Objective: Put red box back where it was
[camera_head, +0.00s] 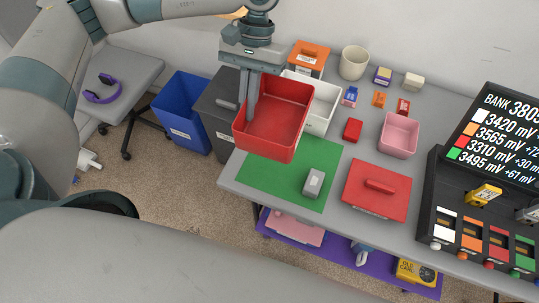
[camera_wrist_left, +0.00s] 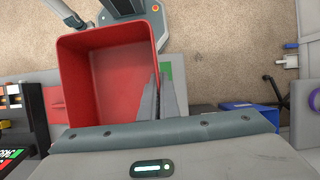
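The open red box (camera_head: 277,118) is empty and hangs over the back left of the green mat (camera_head: 262,178), near the table's left edge. My left gripper (camera_head: 249,118) reaches down over the box's left wall. In the left wrist view its fingers (camera_wrist_left: 165,82) straddle the wall of the red box (camera_wrist_left: 105,85), one inside and one outside, closed on it. A red lid (camera_head: 372,203) with a handle lies flat on the table right of the mat. My right gripper is not in view.
A white bin (camera_head: 319,112) stands just behind the red box, with an orange box (camera_head: 309,58) farther back. A small grey block (camera_head: 314,182) sits on the mat. A pink bin (camera_head: 398,135) and battery tester (camera_head: 470,215) stand to the right. Blue (camera_head: 182,110) and dark bins are on the floor.

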